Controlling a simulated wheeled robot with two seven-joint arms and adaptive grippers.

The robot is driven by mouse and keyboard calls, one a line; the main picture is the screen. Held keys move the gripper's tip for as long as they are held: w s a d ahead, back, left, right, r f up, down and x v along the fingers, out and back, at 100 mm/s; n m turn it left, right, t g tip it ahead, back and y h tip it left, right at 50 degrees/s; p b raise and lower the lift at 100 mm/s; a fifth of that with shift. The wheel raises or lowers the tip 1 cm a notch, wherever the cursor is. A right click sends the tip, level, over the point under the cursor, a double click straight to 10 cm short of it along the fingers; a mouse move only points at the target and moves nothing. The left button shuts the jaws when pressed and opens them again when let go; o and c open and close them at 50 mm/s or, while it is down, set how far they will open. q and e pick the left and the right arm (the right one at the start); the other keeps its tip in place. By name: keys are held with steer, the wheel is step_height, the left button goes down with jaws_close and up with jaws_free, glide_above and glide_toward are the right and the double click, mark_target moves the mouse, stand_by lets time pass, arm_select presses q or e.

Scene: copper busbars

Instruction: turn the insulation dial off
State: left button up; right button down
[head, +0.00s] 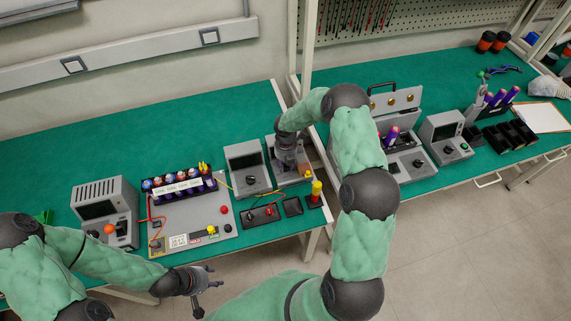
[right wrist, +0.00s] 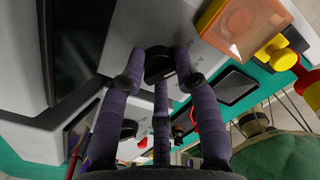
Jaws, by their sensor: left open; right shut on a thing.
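The dial (right wrist: 158,64) is a black knob on a light grey panel, seen in the right wrist view between my fingertips. I cannot read its setting. My right gripper (right wrist: 160,78) is shut on the dial, with purple-grey fingers around it. In the head view my right gripper (head: 288,158) reaches down onto a grey unit (head: 275,180) at the right end of the near bench, and hides the dial there. My left gripper (head: 206,282) is open and empty, in front of the bench edge.
An orange clear-covered button (right wrist: 243,28) sits beside the dial. A yellow and red stacked post (head: 316,192) stands near the bench corner. A grey meter with a dark screen (head: 247,167) is just left.

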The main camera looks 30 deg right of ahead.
steer(key=shift+w+d+r, duration=0.2)
steer(key=shift+w+d, duration=0.1)
steer(key=shift+d, duration=0.05)
steer(key=c, duration=0.9)
jaws_free()
steer(key=shift+c, duration=0.2)
steer(key=shift+f, duration=0.15)
steer(key=shift+s+a, duration=0.1)
steer(key=shift+a, duration=0.05)
step_height(320, 180, up, 12)
